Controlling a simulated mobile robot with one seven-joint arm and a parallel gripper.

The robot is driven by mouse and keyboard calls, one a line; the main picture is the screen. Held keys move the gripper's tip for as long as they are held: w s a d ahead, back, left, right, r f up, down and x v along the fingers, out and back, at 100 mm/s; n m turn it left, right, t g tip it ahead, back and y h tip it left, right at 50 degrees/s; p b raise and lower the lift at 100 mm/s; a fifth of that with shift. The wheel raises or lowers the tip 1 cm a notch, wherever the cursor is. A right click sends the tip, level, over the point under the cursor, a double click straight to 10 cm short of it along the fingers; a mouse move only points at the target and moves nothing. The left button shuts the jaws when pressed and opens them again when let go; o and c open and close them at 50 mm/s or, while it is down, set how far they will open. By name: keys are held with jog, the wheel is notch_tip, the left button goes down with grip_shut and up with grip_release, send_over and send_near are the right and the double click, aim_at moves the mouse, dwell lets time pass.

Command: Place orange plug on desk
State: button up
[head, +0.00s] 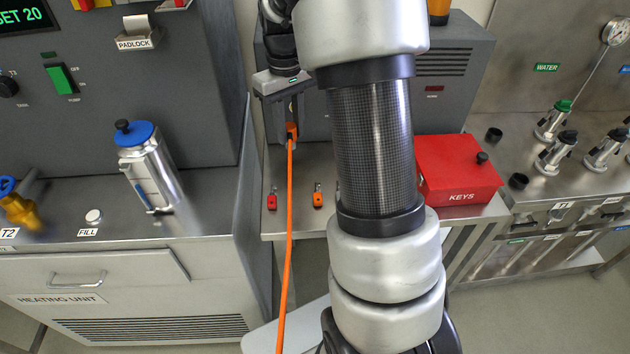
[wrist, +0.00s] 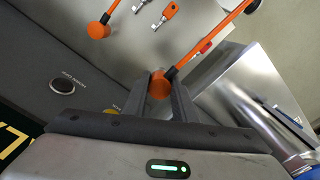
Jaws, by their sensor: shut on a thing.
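My gripper (head: 290,118) is shut on the orange plug (head: 292,130), which also shows between the fingers in the wrist view (wrist: 160,86). An orange cable (head: 287,240) runs down from the plug in front of the steel desk (head: 306,165). The desk also shows at the top of the wrist view (wrist: 190,28). The plug appears over the back part of the desk; I cannot tell its height or whether it touches. A second orange piece (wrist: 97,30) with a black stem, similar in shape, shows in the wrist view. My arm hides the desk's middle in the head view.
A red-tagged key (head: 272,201) and an orange-tagged key (head: 318,199) lie on the desk. A red KEYS box (head: 458,170) stands at its right. A grey console (head: 462,85) stands behind, and the heating unit (head: 130,290) is at left. The desk's left front looks clear around the keys.

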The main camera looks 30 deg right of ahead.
notch_tip(320, 180, down, 9)
dwell(0.4)
jog(key=shift+f+b, duration=0.2)
jog(key=shift+b, duration=0.2)
jog(key=o, duration=1)
jog(key=shift+o, duration=0.2)
jog(key=shift+r, duration=0.1)
